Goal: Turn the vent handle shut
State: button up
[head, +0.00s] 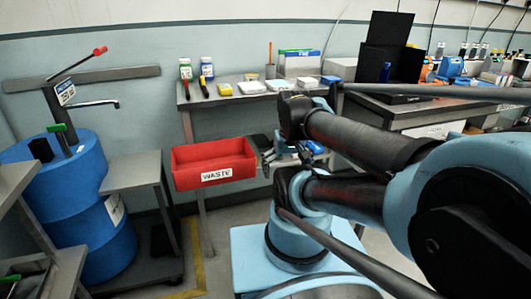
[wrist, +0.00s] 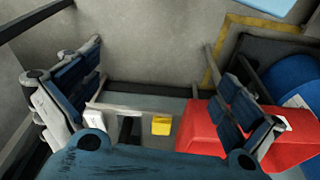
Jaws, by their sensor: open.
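Blue drums (head: 75,190) stand at the left in the head view, with a grey pump, a spout and a red-tipped lever (head: 99,51) above them. A small green handle (head: 57,128) sits at the top of the drum beside the pump column. I cannot tell for sure which handle is the vent handle. My gripper (head: 292,154) is just right of the red bin, far from the drums and partly hidden by my arm. In the wrist view my gripper (wrist: 160,100) is open, its fingers wide apart with nothing held. A blue drum (wrist: 295,88) shows at the right edge there.
A red bin (head: 214,155) labelled WASTE hangs at the front of a bench with bottles and boxes. A small grey table (head: 130,171) stands between bin and drums. Another green handle (head: 10,278) shows at bottom left. Yellow tape marks the floor.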

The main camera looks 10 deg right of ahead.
aim_at(58, 128)
jog(key=z, duration=2)
jog(key=i, duration=0.2)
jog(key=u, duration=3.8)
